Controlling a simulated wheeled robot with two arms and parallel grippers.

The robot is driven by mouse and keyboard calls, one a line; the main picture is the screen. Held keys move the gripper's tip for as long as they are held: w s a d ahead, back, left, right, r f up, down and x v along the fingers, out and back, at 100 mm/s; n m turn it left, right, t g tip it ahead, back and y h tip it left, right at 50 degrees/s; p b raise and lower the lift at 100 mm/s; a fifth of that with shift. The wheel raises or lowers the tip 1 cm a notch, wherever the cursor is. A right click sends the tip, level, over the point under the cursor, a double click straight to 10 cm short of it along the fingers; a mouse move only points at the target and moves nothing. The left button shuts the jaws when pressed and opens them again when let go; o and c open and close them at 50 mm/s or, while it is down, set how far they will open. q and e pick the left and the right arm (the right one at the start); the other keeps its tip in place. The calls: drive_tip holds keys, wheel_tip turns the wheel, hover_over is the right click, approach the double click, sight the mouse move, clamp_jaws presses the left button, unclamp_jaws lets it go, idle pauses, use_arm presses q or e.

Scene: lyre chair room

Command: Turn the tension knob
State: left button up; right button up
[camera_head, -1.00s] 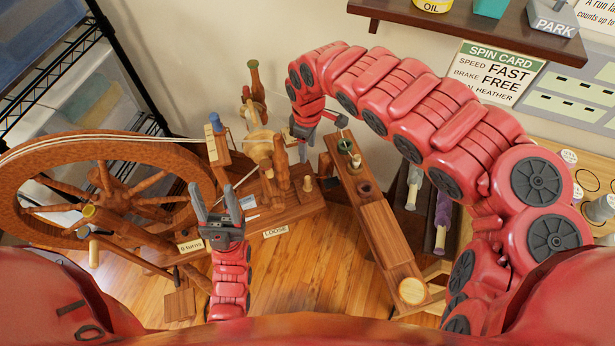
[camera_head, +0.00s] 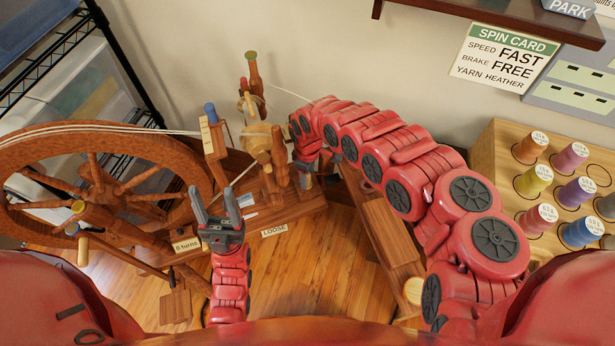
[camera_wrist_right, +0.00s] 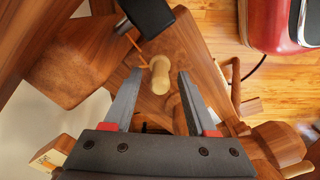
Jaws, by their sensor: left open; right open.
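In the right wrist view a pale wooden knob (camera_wrist_right: 160,76) stands on a brown wooden board, between the two grey fingers of my right gripper (camera_wrist_right: 160,88). The fingers are open, with a gap on each side of the knob. In the head view my right gripper (camera_head: 306,172) is over the spinning wheel's base near the LOOSE label (camera_head: 274,231), and it hides most of the knob there. My left gripper (camera_head: 219,207) is open and empty, fingers pointing up, in front of the base near the "9 turns" label (camera_head: 187,245).
The large spoked wheel (camera_head: 95,180) fills the left. Upright wooden posts (camera_head: 255,75) and the flyer parts (camera_head: 258,140) stand close behind my right gripper. A rack of yarn spools (camera_head: 490,160) is at the right. The spin card (camera_head: 503,57) hangs on the wall.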

drive_tip(key=shift+f, duration=0.25)
clamp_jaws()
drive_tip(key=shift+r+m, duration=0.1)
drive_tip(key=shift+m, duration=0.3)
drive_tip(key=shift+m+p, duration=0.6)
drive_tip(key=shift+m, duration=0.4)
drive_tip(key=shift+m+p, duration=0.45)
drive_tip(key=shift+m, duration=1.05)
